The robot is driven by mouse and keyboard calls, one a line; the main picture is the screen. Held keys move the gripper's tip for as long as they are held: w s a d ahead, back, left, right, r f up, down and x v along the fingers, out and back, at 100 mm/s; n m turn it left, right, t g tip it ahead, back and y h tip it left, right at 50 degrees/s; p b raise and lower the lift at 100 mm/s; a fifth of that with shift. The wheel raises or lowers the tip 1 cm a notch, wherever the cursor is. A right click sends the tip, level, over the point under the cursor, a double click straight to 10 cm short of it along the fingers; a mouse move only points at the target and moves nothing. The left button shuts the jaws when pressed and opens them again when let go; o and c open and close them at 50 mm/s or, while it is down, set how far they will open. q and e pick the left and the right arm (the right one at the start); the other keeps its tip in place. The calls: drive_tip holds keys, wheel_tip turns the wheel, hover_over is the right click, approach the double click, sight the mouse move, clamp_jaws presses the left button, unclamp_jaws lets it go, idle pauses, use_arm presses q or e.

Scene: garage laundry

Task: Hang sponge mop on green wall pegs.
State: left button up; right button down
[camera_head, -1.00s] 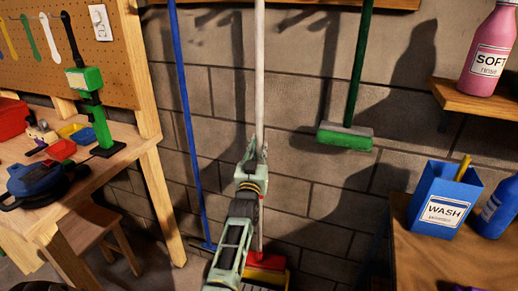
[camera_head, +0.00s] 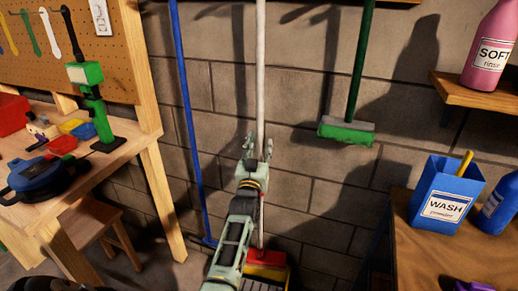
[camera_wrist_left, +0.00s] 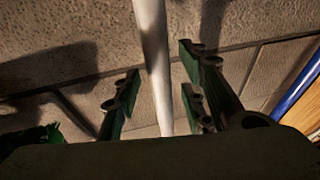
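The white-handled tool, which looks like the sponge mop (camera_head: 260,75), stands upright near the wall. A red and yellow part (camera_head: 266,258) shows at its lower end, partly hidden by my left arm. My left gripper (camera_head: 258,147) is open, with one finger on each side of the white handle. The left wrist view shows the handle (camera_wrist_left: 152,60) running between the spread fingers (camera_wrist_left: 155,95), with gaps on both sides. The handle's top is out of frame, and I see no green pegs. My right gripper is not in view.
A blue pole (camera_head: 188,120) stands left of the handle. A green broom (camera_head: 347,131) hangs to the right. A wooden workbench (camera_head: 150,150) is at left. A blue WASH box (camera_head: 445,190) stands on the right table (camera_head: 440,255), below a shelf (camera_head: 475,103).

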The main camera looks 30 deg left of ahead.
use_arm(q)
drive_tip(key=v, duration=1.2)
drive_tip(key=d+f+m+g+h, duration=0.15)
drive_tip(key=d+f, duration=0.25)
drive_tip(key=f, duration=0.6)
drive_tip(key=d+f+m+g+h, duration=0.1)
drive_tip(key=d+f+g+h, duration=0.15)
drive_tip(key=f, duration=0.65)
drive_tip(key=s+d+f+m+g+h, duration=0.1)
drive_tip(key=s+d+f+g, duration=0.2)
drive_tip(key=f, duration=0.4)
drive_tip(key=s+d+f+m+h, duration=0.1)
drive_tip(key=s+d+f, duration=0.2)
drive_tip(key=s+f, duration=0.4)
drive_tip(key=s+d+f+g+h, duration=0.2)
drive_tip(key=s+f, duration=0.1)
drive_tip(key=f, duration=0.5)
drive_tip(key=s+d+f+m+g, duration=0.2)
drive_tip(key=s+d+f+g, duration=0.15)
drive_tip(key=s+f, duration=1)
drive_tip(key=s+a+f+g, duration=0.1)
drive_tip(key=s+f+g, duration=0.1)
drive_tip(key=s, duration=1)
drive_tip(key=s+f+g, duration=0.3)
drive_tip(key=s, duration=1)
drive_tip(key=shift+s+a+f+m, duration=0.2)
drive_tip(key=shift+a+f+m, duration=0.1)
drive_tip(key=shift+a+m, duration=0.1)
drive_tip(key=shift+g, duration=0.25)
